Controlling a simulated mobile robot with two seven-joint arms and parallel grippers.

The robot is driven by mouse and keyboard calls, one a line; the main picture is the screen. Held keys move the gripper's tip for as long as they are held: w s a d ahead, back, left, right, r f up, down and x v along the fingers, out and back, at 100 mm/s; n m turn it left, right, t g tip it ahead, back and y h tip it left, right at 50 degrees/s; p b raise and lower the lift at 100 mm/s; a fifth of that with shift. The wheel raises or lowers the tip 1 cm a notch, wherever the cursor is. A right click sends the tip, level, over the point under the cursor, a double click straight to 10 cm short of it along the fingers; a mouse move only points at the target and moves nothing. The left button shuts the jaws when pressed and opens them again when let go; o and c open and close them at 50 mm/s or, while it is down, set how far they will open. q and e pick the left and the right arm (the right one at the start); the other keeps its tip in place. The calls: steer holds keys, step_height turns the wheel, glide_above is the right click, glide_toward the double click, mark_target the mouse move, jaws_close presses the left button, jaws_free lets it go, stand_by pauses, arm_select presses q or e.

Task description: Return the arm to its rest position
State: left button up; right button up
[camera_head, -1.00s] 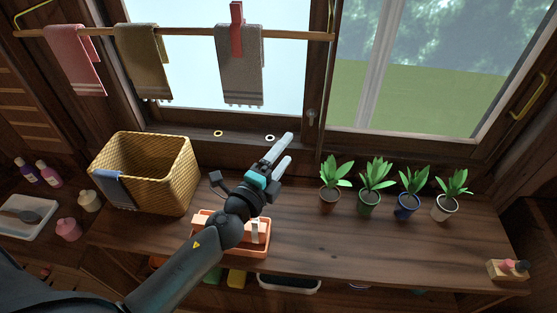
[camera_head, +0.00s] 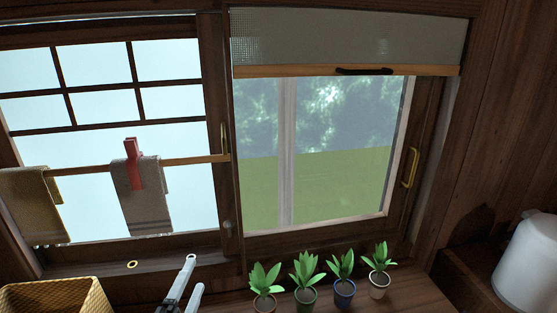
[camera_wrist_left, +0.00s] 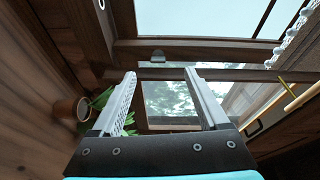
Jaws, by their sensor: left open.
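My left gripper (camera_head: 189,283) shows at the bottom of the head view, its two pale fingers pointing up, apart and with nothing between them. In the left wrist view the same gripper (camera_wrist_left: 160,85) has its fingers spread and empty, facing the window. Most of the left arm is below the edge of the head view. My right gripper is not in view.
Several potted plants (camera_head: 344,285) stand right of the gripper. A woven basket (camera_head: 55,297) is at the lower left. Towels, one grey (camera_head: 141,197) with a red clip (camera_head: 132,162), hang from a wooden rod (camera_head: 195,161). A white canister (camera_head: 527,265) stands far right.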

arm_select(q)
steer(key=s+a+f+n+g+y, duration=0.1)
steer(key=s+f+n+g, duration=0.1)
steer(key=s+n, duration=0.1)
steer(key=s+a+f+n+g+y, duration=0.2)
steer(key=s+n, duration=0.1)
steer(key=n, duration=0.2)
steer(key=s+a+f+n+g+y, duration=0.1)
steer(key=s+n+g+y, duration=0.1)
steer(key=s+n+g, duration=0.1)
steer(key=shift+a+f+n, duration=0.3)
steer(key=shift+f+n, duration=0.1)
steer(key=shift+n, duration=0.3)
steer(key=s+d+f+n+g+h, duration=0.4)
steer(key=s+d+g, duration=0.35)
steer(key=s, duration=0.55)
steer(key=s+d+f+m+g+b, duration=0.1)
steer(key=s+f+m+b, duration=0.2)
steer(key=f, duration=2.4)
steer(key=s+a+f+n+g+b, duration=0.1)
steer(key=s+a+f+b, duration=0.1)
steer(key=s+f, duration=1.3)
steer(key=shift+a+f+h+b, duration=0.3)
steer(key=shift+f+b, duration=0.2)
steer(key=shift+b, duration=0.4)
